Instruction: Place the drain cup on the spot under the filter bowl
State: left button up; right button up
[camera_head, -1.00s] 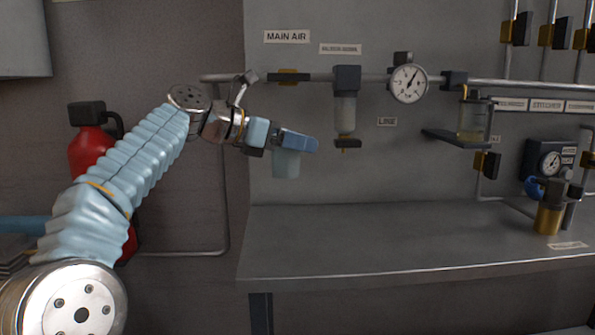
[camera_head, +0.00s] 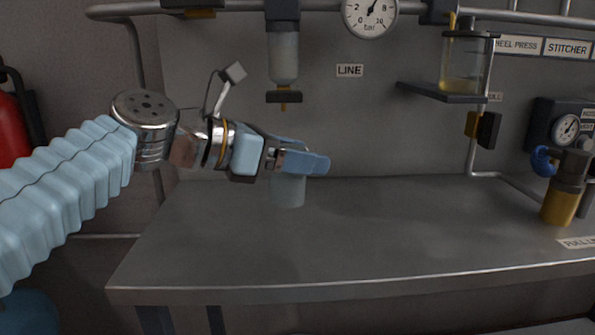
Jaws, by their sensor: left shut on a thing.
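The drain cup (camera_head: 288,191) is a pale, translucent cup held upright in my left gripper (camera_head: 303,163). The gripper is shut on its upper part, and the blue fingers hide its rim. The cup is over the back part of the grey bench; I cannot tell whether its base touches the top. The filter bowl (camera_head: 284,57) is a clear cylinder on the wall pipe, with a dark collar and a small brass drain (camera_head: 284,98) beneath. In the picture the cup is below this drain, with a gap between. My right gripper is not in view.
The grey bench (camera_head: 230,250) is mostly bare. A dark shelf (camera_head: 435,93) with a jar of yellow liquid (camera_head: 462,65) juts from the wall at right. A gauge (camera_head: 369,12) hangs above. A brass-bowled unit (camera_head: 562,200) stands at the bench's right. A red extinguisher (camera_head: 12,128) is at far left.

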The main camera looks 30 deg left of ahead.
pick_arm(q)
jog(key=w+a+p, duration=0.2)
jog(key=w+a, duration=0.6)
jog(key=w, duration=0.4)
jog(key=f+b, duration=0.1)
jog(key=f, duration=0.3)
jog(key=w+f+b, duration=0.1)
jog(key=f, duration=0.1)
jog(key=shift+f+b, duration=0.3)
jog(key=shift+f, duration=0.05)
jog(key=shift+w+a+f, duration=0.15)
jog(key=shift+w+f, duration=0.05)
jog(key=shift+f, duration=0.15)
jog(key=o, duration=1)
jog(key=shift+o, duration=0.2)
